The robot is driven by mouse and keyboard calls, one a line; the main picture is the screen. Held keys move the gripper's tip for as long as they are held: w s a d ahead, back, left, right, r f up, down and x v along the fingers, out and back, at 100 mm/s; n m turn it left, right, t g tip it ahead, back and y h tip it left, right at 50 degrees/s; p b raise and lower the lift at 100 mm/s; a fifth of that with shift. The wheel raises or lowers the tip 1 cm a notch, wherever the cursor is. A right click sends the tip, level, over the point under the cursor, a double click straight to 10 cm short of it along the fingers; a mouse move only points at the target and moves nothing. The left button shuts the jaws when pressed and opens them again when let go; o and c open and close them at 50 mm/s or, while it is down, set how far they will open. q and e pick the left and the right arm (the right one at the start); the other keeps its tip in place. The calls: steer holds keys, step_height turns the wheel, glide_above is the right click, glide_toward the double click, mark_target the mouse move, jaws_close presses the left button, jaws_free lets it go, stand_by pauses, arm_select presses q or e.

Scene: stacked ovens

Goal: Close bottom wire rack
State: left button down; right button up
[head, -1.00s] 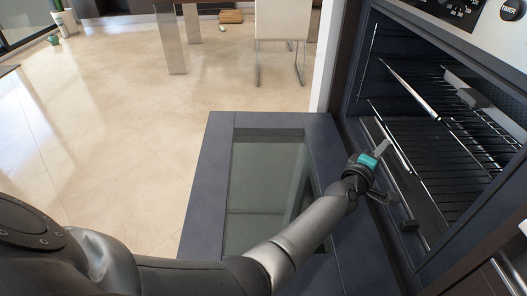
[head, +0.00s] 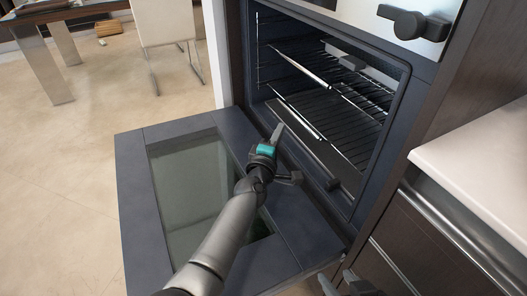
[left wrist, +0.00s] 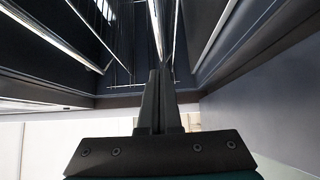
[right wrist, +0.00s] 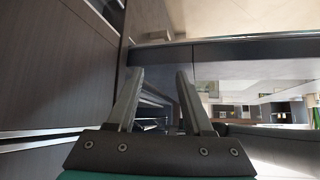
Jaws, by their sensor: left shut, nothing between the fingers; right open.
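The bottom wire rack (head: 297,115) is low in the open oven, its pale front bar slanting near the opening. I cannot tell whether it sticks out past the frame. My left gripper (head: 278,131) is shut and empty, its tip just in front of this bar; whether they touch is unclear. In the left wrist view the shut fingers (left wrist: 157,78) point toward thin rails and wires. My right gripper (head: 337,279) is open and empty, low in the head view, outside the oven beside the door. Its spread fingers show in the right wrist view (right wrist: 157,80).
An upper wire rack (head: 300,63) sits above the bottom one. The oven door (head: 133,190) is folded down flat under my left arm. A pale counter (head: 480,160) with dark drawers (head: 440,235) stands at the right. The floor (head: 60,190) left of the door is clear.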

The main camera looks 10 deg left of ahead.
arm_select(q)
steer(key=s+a+p, duration=0.2)
steer(key=s+p, duration=0.1)
steer(key=s, duration=0.5)
steer(key=shift+s, duration=0.15)
arm_select(e)
steer(key=s+d+f+g+h, duration=0.1)
steer(key=s+d+g+h, duration=0.1)
steer(key=s+d+g, duration=0.2)
steer(key=shift+d+f+m, duration=0.25)
steer(key=shift+f+m, duration=0.05)
steer(key=shift+f, duration=0.1)
steer(key=shift+s, duration=0.1)
